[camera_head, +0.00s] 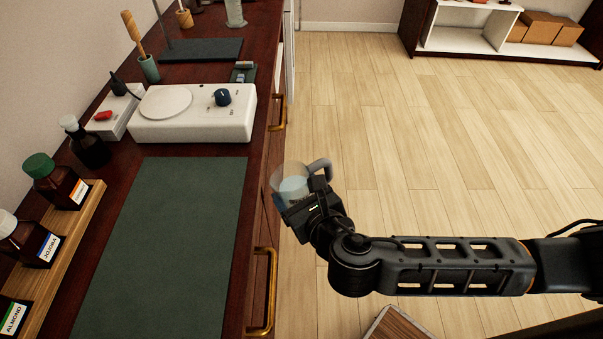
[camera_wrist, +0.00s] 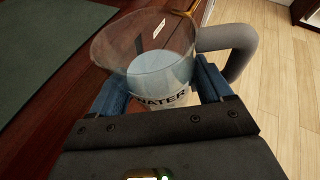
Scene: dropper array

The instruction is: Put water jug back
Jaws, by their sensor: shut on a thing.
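The water jug (camera_wrist: 148,52) is a clear vessel with a grey handle (camera_wrist: 229,40) on its right and a "WATER" label, with pale contents showing inside. My gripper (camera_wrist: 155,92) is shut around the jug's body, one finger on each side. In the head view the jug (camera_head: 290,178) is held at the counter's right edge, over or just beside the drawer fronts. My gripper (camera_head: 306,196) partly hides its lower part there. The jug's base is hidden in both views.
The dark wood counter carries a green mat (camera_head: 165,250), a white scale-like device (camera_head: 192,115) and a wooden rack (camera_head: 62,258) of brown bottles. Brass handles (camera_head: 262,292) stick out from the drawer fronts. The mat is bare, and open floor lies right of the counter.

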